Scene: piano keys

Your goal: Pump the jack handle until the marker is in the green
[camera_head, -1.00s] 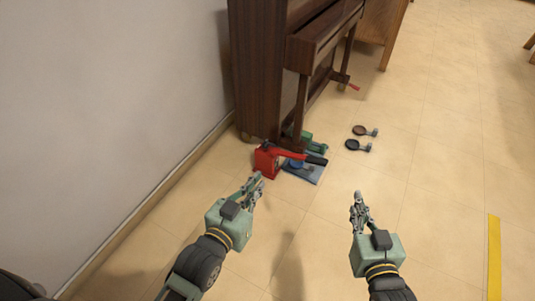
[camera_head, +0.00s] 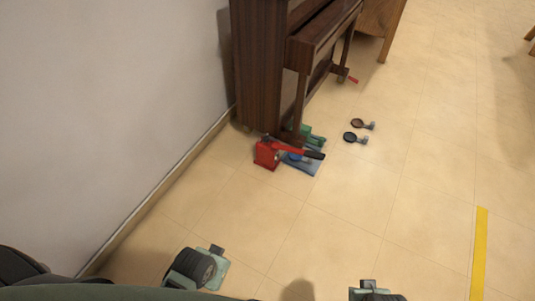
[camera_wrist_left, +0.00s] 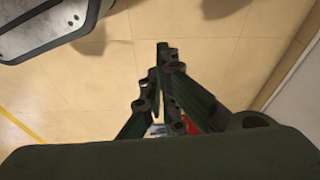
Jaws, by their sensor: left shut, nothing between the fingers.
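The red jack (camera_head: 266,154) stands on the floor by the front leg of the piano in the head view. Its red handle (camera_head: 292,149) reaches right and ends in a black grip (camera_head: 314,154). The marker and its green zone cannot be made out. My left gripper (camera_wrist_left: 163,50) is shut and empty in the left wrist view, over bare floor; a bit of red shows behind its fingers.
The dark wooden piano (camera_head: 262,75) stands along the wall (camera_head: 120,100). A green object (camera_head: 312,135) and a blue-grey mat (camera_head: 307,168) lie beside the jack. Two round dark pieces, one brownish (camera_head: 357,123) and one black (camera_head: 349,137), lie to the right. The floor in front is clear.

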